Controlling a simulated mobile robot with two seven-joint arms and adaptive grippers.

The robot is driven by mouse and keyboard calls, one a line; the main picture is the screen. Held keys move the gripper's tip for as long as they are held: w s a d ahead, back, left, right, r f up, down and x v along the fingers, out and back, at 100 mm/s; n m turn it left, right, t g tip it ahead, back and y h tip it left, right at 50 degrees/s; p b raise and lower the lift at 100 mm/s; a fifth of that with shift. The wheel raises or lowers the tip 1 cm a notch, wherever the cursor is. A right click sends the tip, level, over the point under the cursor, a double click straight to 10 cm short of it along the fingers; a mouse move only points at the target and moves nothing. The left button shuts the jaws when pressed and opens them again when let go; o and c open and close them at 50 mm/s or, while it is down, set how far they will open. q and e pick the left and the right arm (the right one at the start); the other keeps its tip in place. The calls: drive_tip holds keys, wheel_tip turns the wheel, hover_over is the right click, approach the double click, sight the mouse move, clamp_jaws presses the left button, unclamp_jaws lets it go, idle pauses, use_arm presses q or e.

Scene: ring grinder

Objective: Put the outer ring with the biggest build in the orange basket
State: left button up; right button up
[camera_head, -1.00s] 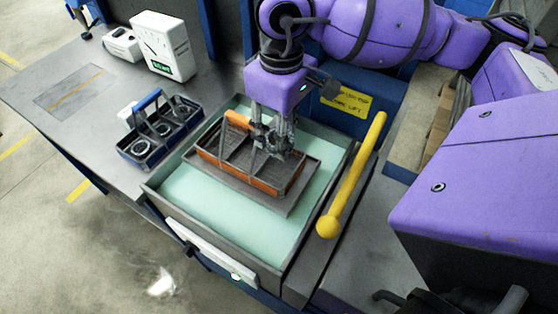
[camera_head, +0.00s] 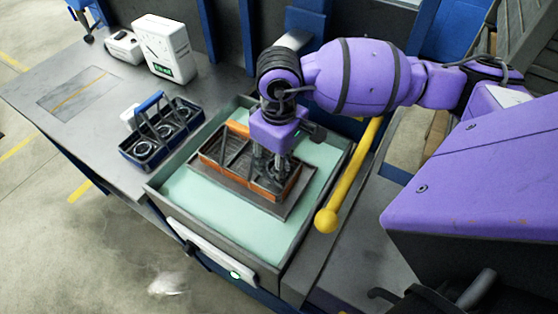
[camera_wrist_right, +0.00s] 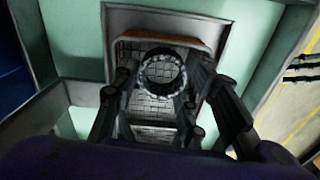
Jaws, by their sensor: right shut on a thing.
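The orange basket (camera_head: 209,166) sits on a grey plate inside the pale green tray (camera_head: 195,197). My right gripper (camera_head: 272,176) points down into the right end of the basket. In the right wrist view, a dark outer ring (camera_wrist_right: 163,55) with a toothed-looking edge sits between the fingers of my right gripper (camera_wrist_right: 160,90), above the basket's mesh floor. The gripper is shut on the ring. In the head view the fingers and basket wall mostly hide the ring. A blue basket (camera_head: 133,163) on the bench left of the tray holds round rings. My left gripper is not in view.
A yellow bar with a ball end (camera_head: 327,220) runs along the tray's right side. A white gauge box (camera_head: 164,48) and a smaller white device (camera_head: 124,46) stand at the bench's back. The bench around the dark marked panel (camera_head: 78,92) is clear.

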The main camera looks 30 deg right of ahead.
drive_tip(key=shift+f, duration=0.45)
drive_tip(key=shift+f+b, duration=0.3)
drive_tip(key=shift+b, duration=0.1)
drive_tip(key=o, duration=1.3)
drive_tip(key=shift+r, duration=0.1)
